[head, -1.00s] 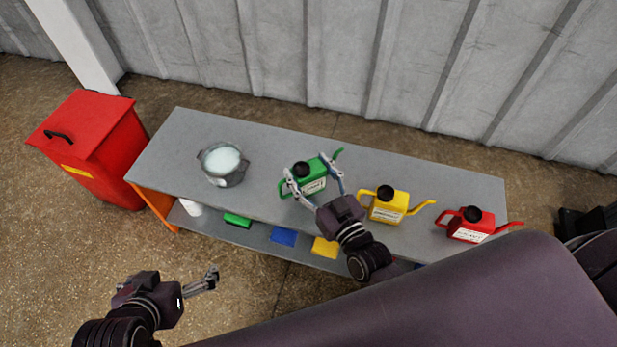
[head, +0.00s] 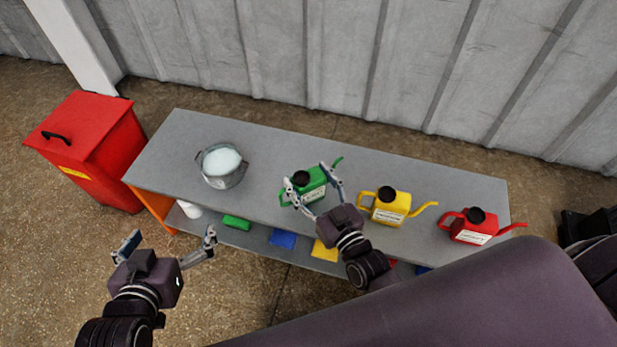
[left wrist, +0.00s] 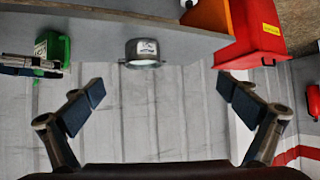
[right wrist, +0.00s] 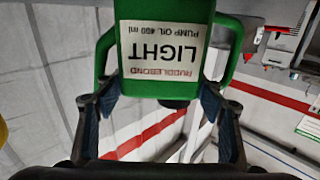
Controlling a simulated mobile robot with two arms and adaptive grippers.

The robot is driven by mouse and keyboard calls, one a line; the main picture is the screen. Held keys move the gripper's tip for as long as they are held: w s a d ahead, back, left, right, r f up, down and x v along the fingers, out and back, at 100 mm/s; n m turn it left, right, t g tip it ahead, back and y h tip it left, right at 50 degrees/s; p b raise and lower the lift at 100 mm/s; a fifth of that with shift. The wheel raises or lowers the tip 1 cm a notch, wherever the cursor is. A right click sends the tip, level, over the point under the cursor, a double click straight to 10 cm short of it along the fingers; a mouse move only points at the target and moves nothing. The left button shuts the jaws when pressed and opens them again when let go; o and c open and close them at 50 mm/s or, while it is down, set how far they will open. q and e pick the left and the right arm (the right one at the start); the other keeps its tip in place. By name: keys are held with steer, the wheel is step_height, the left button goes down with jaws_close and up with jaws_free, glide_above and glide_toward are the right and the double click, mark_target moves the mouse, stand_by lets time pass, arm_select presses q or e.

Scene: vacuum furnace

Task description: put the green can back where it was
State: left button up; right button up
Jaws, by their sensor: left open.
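The green can (head: 313,186), with a dark cap, a handle and a spout, is over the grey table top (head: 270,197) between the pot and the yellow can. My right gripper (head: 312,187) has its fingers on both sides of the can and grips its body. The right wrist view shows the green can (right wrist: 165,45) label-on and upside down, with finger pads against its sides. I cannot tell whether its base touches the table. My left gripper (head: 168,243) is open and empty in front of the table's left end; its spread fingers show in the left wrist view (left wrist: 158,108).
A grey pot (head: 222,168) stands left of the green can. The yellow can (head: 390,207) and red can (head: 472,227) stand to the right. Colored blocks, including a green one (head: 236,222), lie on the lower shelf. A red bin (head: 90,150) stands at the left.

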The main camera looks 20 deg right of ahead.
steer(key=shift+o, duration=1.4)
